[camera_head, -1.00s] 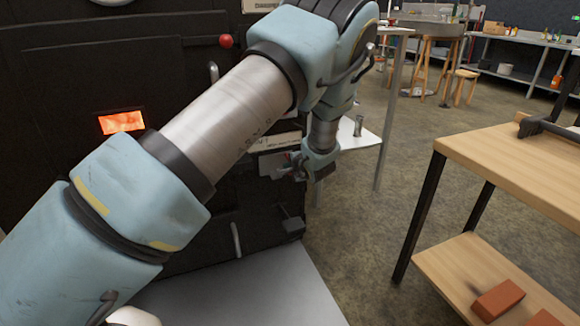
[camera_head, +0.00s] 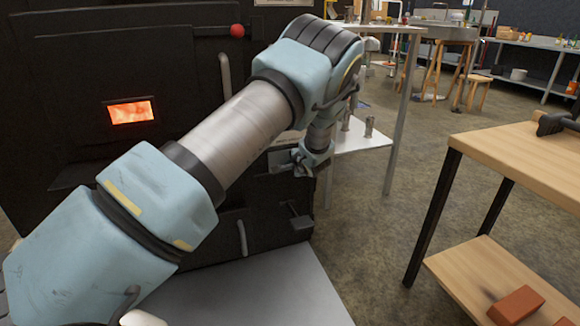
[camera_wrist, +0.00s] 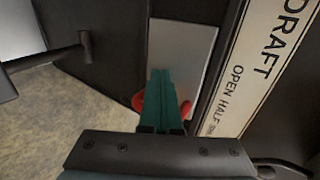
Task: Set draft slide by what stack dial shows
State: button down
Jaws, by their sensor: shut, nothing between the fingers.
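My gripper (camera_wrist: 162,78) is shut and empty, its teal fingers pressed together in the middle of the wrist view. A red knob (camera_wrist: 186,110) shows on both sides of the fingers, partly hidden by them; whether they touch it is unclear. Behind the fingers is a light grey metal plate (camera_wrist: 182,42). A cream label (camera_wrist: 262,62) to the right reads DRAFT, then OPEN, HALF and a third word partly cut off. In the head view my gripper (camera_head: 305,164) is at the black evaporator front's (camera_head: 70,80) right side. The stack dial is not in view.
A dark T-shaped handle (camera_head: 298,214) sticks out below my gripper; it also shows in the wrist view (camera_wrist: 84,46). A glowing window (camera_head: 131,112) and red ball handle (camera_head: 237,31) are on the front. A wooden table (camera_head: 530,165) stands right, with open floor between.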

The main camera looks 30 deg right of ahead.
jog(key=shift+s+d+p, duration=0.1)
jog(key=shift+d+p, duration=0.8)
jog(key=shift+d, duration=1.1)
jog(key=shift+a, duration=0.15)
jog(key=shift+b, duration=0.35)
jog(key=shift+a, duration=0.25)
jog(key=s+a+r+b, duration=0.1)
jog(key=s+b, duration=0.3)
jog(key=s, duration=0.5)
jog(key=shift+a+r+b, duration=0.25)
jog(key=shift+r+b, duration=0.1)
jog(key=shift+r, duration=0.15)
